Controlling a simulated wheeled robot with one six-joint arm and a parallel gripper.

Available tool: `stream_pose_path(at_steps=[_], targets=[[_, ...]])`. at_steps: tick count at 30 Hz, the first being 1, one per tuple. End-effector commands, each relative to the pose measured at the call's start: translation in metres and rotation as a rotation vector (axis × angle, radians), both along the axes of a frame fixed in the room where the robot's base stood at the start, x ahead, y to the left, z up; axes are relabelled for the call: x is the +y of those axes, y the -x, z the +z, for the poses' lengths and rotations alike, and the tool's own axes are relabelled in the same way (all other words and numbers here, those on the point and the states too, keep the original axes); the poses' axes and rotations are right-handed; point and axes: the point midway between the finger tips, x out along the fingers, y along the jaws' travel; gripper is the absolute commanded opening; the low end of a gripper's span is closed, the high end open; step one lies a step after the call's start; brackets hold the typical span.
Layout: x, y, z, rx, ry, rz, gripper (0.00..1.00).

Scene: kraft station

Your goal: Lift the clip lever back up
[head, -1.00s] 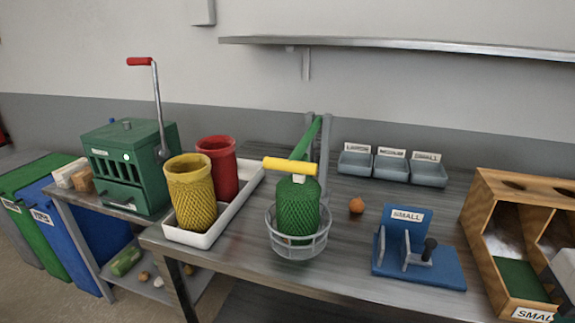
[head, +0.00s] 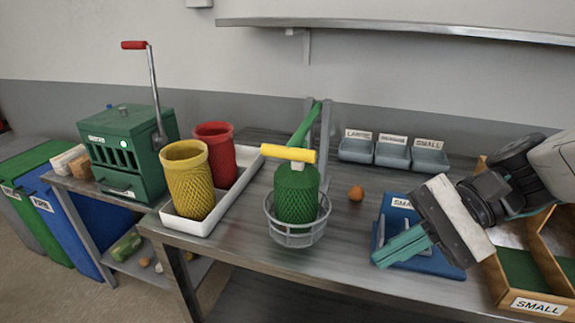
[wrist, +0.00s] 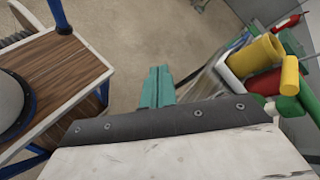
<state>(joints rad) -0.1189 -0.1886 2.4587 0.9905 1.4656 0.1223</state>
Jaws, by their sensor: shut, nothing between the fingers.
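A green lever with a yellow crossbar handle (head: 288,153) slopes down from a grey upright frame (head: 326,135). Its handle is low, just over the top of a green mesh bag (head: 296,195). The bag stands upright in a grey wire basket (head: 296,233) on the bench. The yellow handle also shows at the right of the wrist view (wrist: 290,76). My gripper (head: 385,257) is to the right of the bag and basket, apart from the handle, in front of the blue fixture. Its teal fingers are together and empty, as the wrist view (wrist: 157,74) shows.
A blue fixture (head: 440,262) labelled SMALL is partly hidden behind my gripper. An onion (head: 356,193) lies on the bench. Yellow (head: 187,180) and red (head: 222,150) mesh tubes stand in a white tray (head: 240,186). Grey bins (head: 392,153) line the back; a wooden bin (head: 500,285) stands right.

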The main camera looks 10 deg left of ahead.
Motion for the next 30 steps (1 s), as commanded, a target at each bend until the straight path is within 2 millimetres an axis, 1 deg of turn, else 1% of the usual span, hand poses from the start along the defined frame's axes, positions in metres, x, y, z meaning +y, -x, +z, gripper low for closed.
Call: stream_pose_path(at_steps=[1, 2, 3, 5, 6, 9, 13, 15, 19, 27, 30], targets=[[0.018, -0.015, 0.001, 0.101, -0.082, -0.047, 0.0], [0.028, -0.025, 0.003, 0.154, -0.132, -0.079, 0.0], [0.039, -0.038, 0.005, 0.224, -0.198, -0.123, 0.0], [0.054, -0.06, 0.006, 0.322, -0.289, -0.191, 0.0], [0.062, -0.075, 0.005, 0.381, -0.344, -0.236, 0.0], [0.076, -0.108, 0.001, 0.501, -0.461, -0.338, 0.0], [0.084, -0.14, -0.008, 0.599, -0.562, -0.438, 0.0], [0.086, -0.15, -0.011, 0.628, -0.595, -0.471, 0.0], [0.087, -0.159, -0.014, 0.648, -0.622, -0.499, 0.0], [0.086, -0.159, -0.014, 0.648, -0.623, -0.501, 0.0], [0.089, -0.159, -0.013, 0.647, -0.622, -0.499, 0.0]])
